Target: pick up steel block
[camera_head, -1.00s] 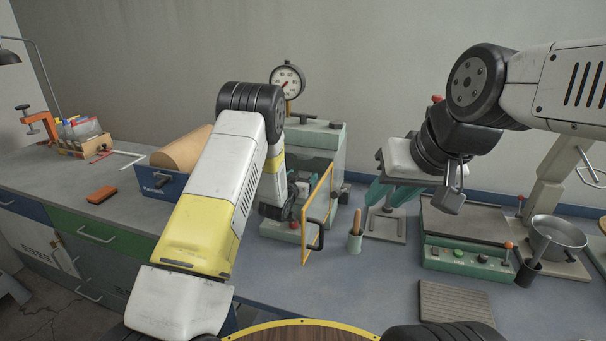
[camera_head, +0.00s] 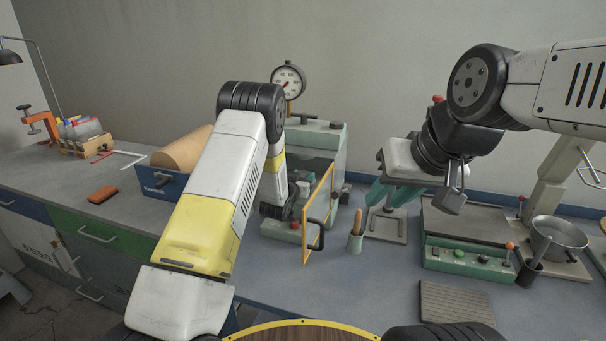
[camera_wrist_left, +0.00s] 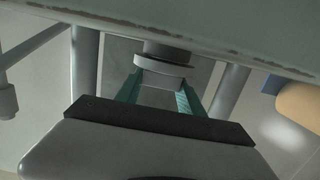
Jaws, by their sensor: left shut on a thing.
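In the left wrist view, my left gripper (camera_wrist_left: 160,92) has its two teal fingers on either side of a grey steel block (camera_wrist_left: 158,98). The gripper is shut on it. The block sits under a round metal ram (camera_wrist_left: 150,62), in front of a grey plate. Much of the block is hidden by the dark gripper edge. In the head view, my left arm reaches into the pale green press (camera_head: 325,136), and its fingertips and the block are hidden. My right gripper (camera_head: 386,193) hangs with teal fingers apart, empty, at the centre right.
A yellow-framed guard door (camera_head: 318,215) stands open on the press's front. A green control box (camera_head: 468,258) and metal bowl (camera_head: 557,238) are at the right. The front centre of the bench is clear.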

